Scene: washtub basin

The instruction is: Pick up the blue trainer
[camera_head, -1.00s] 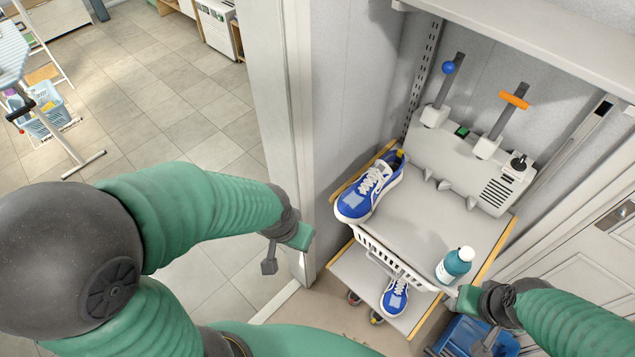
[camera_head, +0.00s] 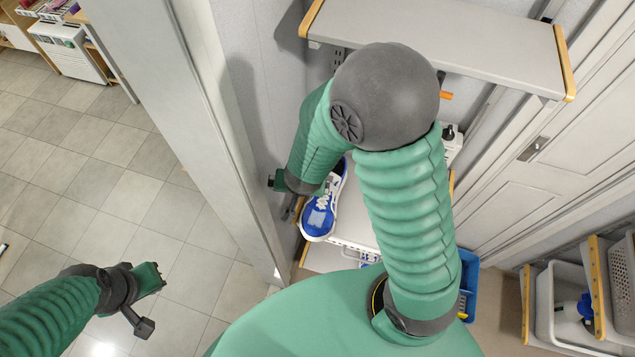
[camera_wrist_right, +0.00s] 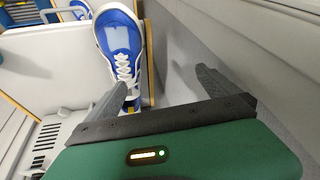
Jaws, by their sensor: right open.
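The blue trainer (camera_head: 322,214), with white laces and sole, lies on the shelf beside the grey side wall. My right arm hides part of it in the head view. In the right wrist view the trainer (camera_wrist_right: 121,38) stretches from the top edge down toward my right gripper (camera_wrist_right: 162,80). This gripper is open; its left finger overlaps the trainer's near end in the picture, and I cannot tell whether they touch. Its right finger is over the side wall, with nothing held. My left gripper (camera_head: 145,300) is over the tiled floor, away from the trainer; its jaw state is unclear.
A grey upper shelf (camera_head: 440,42) overhangs the scene. A white door post (camera_head: 215,120) stands left of the trainer. A blue crate (camera_head: 468,282) is below right, and a rack with a white bin (camera_head: 570,305) stands far right. My arm hides most of the shelf.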

